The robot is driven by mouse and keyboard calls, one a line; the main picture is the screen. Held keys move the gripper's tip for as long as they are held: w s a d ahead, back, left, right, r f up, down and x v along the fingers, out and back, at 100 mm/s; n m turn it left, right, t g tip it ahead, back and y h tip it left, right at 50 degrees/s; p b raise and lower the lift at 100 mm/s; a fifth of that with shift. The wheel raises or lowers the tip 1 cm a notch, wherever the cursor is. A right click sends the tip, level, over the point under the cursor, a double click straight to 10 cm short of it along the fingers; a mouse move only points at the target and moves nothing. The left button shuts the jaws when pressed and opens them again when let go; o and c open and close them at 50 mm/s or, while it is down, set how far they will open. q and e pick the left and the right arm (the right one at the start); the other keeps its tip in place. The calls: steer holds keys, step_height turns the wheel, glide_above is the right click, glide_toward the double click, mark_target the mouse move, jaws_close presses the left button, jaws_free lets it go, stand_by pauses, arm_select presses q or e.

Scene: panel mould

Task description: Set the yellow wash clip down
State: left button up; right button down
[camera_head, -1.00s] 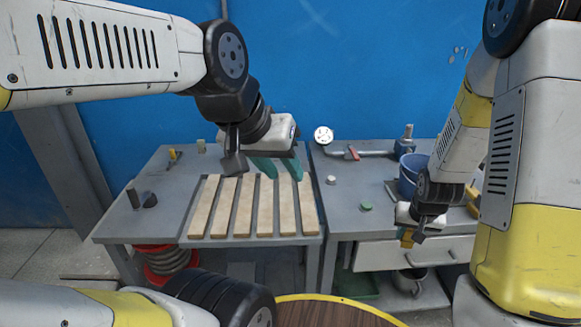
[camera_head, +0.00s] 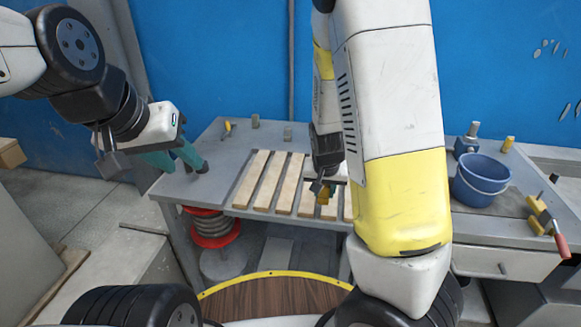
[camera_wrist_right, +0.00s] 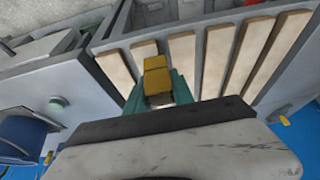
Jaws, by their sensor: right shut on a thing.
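The yellow wash clip (camera_wrist_right: 157,78) is between the teal fingers of my right gripper (camera_wrist_right: 157,92) in the right wrist view. In the head view the clip (camera_head: 322,189) shows small and partly hidden, over the right part of the slatted mould. My right gripper (camera_head: 325,182) is shut on it; my right arm hides part of the mould. The mould's pale slats (camera_head: 270,182) also show in the right wrist view (camera_wrist_right: 217,60). I cannot tell the clip's exact height above them. My left gripper (camera_head: 180,160) is open and empty at the table's left end.
Small pegs (camera_head: 288,132) stand along the back of the left table (camera_head: 215,172). A red-rimmed coil (camera_head: 212,228) is below the table. The table's left end is mostly clear.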

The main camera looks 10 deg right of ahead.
steer(key=w+d, duration=0.1)
steer(key=w, duration=0.4)
steer(key=w+d+f, duration=0.1)
steer(key=w, duration=0.4)
steer(key=w+d, duration=0.1)
steer(key=w, duration=0.4)
steer(key=shift+w+f, duration=0.15)
steer(key=shift+w, duration=0.2)
steer(key=shift+f, duration=1.75)
steer(key=shift+f, duration=0.15)
steer(key=c, duration=1.1)
jaws_free()
